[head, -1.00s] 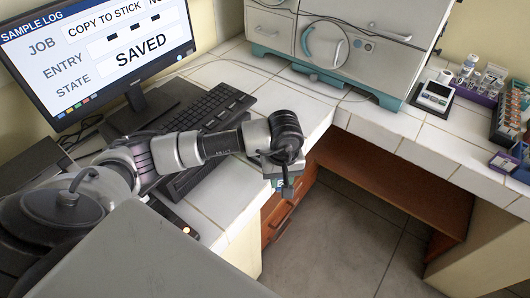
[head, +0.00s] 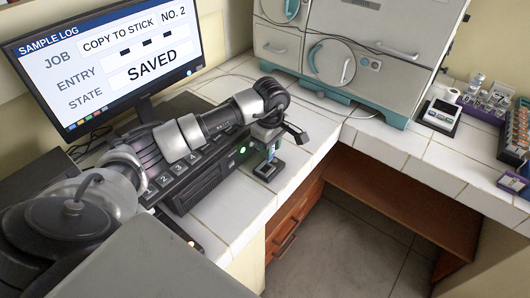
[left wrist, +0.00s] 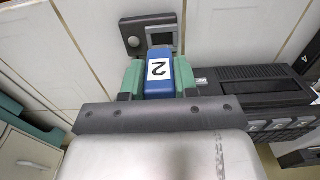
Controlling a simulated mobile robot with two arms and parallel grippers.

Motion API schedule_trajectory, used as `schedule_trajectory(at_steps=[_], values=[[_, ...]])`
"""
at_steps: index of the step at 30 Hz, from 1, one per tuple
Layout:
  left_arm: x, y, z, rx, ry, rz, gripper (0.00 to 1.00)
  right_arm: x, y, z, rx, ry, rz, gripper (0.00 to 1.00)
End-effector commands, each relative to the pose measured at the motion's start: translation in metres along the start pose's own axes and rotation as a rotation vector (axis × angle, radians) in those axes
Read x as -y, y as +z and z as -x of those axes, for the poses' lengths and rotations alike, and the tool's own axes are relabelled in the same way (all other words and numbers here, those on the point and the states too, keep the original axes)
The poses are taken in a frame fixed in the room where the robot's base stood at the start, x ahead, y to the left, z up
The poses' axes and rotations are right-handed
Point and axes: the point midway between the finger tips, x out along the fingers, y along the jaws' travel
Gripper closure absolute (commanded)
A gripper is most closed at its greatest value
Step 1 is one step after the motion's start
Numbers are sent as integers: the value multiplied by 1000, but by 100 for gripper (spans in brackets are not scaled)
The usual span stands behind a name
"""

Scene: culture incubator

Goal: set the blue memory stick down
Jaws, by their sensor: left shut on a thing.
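My left gripper (head: 269,146) is over the white tiled counter, pointing down, with its green fingers shut on the blue memory stick (left wrist: 158,72). The stick carries a white label with a black 2 in the left wrist view. In the head view only a small part of the stick (head: 271,155) shows below the fingers. A small dark stand (head: 266,172) lies on the counter just below the gripper; it also shows beyond the stick in the left wrist view (left wrist: 135,42). I cannot tell whether stick and stand touch. My right gripper is not in view.
A black unit with numbered slots (head: 190,167) and a green light stands left of the gripper. A monitor (head: 110,60) reads COPY TO STICK NO. 2, SAVED. The incubator (head: 350,60) stands behind. Counter tiles (head: 310,120) to the right are clear; the front edge is near.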

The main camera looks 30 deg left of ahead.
Motion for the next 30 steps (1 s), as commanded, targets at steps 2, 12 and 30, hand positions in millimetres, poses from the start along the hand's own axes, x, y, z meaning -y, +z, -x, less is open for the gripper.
schedule_trajectory(at_steps=[2, 12, 30], values=[[3, -9, -5, 0, -2, 0, 93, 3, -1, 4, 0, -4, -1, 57], [4, -13, -34, 3, -3, 0, 93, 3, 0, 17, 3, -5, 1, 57], [3, -14, -51, 0, 1, -2, 50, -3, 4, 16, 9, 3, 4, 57]])
